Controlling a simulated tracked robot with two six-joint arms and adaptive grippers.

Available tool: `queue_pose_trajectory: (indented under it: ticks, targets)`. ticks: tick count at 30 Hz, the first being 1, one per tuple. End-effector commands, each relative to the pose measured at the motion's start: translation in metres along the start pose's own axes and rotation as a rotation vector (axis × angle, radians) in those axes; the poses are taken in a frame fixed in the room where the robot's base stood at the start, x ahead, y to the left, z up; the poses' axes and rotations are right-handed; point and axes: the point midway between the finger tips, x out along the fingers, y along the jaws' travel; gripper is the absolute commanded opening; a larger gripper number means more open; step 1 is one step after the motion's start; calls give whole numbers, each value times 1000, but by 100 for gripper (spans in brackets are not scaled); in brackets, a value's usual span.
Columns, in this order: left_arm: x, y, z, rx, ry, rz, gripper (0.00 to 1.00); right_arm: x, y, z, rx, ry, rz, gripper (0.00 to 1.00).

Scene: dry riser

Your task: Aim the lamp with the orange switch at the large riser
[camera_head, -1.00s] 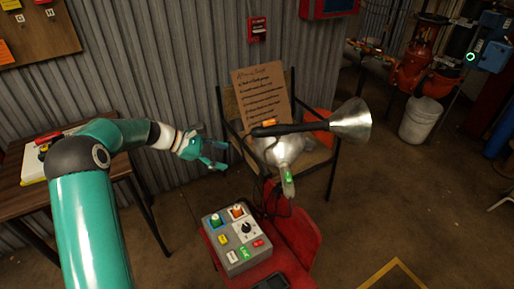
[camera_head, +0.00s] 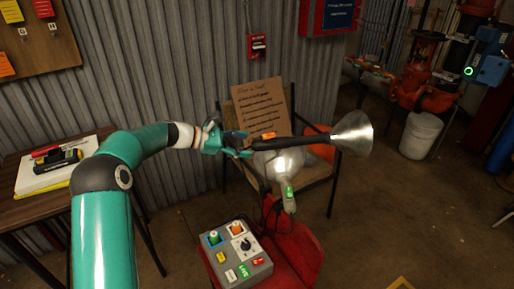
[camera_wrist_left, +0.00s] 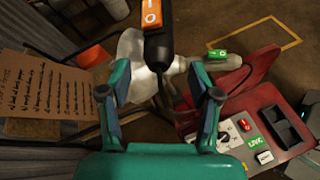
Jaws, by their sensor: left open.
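The lamp with the orange switch (camera_head: 268,136) has a black handle (camera_head: 300,142) and a silver cone shade (camera_head: 353,133). Its cone faces right in the head view. In the left wrist view its orange switch (camera_wrist_left: 151,13) and handle end (camera_wrist_left: 158,48) lie just ahead of the fingers. My left gripper (camera_head: 247,143) is open, its fingers at the handle's rear end; contact is unclear. A second lamp with a green switch (camera_head: 289,191) hangs just below. A red riser with pipework (camera_head: 415,75) stands at the back right. My right gripper is out of view.
A grey control box (camera_head: 236,256) with coloured buttons sits on a red seat (camera_head: 296,252) below the lamps. A chair with a cardboard sign (camera_head: 260,108) stands behind. A wooden table (camera_head: 22,212) is at left, a white bucket (camera_head: 421,135) at right.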

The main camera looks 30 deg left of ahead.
Motion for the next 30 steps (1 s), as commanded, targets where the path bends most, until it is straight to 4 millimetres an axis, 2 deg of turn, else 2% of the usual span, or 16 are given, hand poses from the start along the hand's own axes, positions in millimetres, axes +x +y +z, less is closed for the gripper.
queue_pose_trajectory:
  ticks: [3,7,19,20,30]
  targets:
    - [20,-1,0,0,0,-3,63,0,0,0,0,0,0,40]
    - [33,0,0,1,0,-2,63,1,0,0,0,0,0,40]
    - [40,0,0,1,0,-1,63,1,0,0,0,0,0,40]
    - [40,0,0,1,0,-1,59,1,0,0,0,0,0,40]
    - [41,-1,0,1,0,-3,3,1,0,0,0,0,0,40]
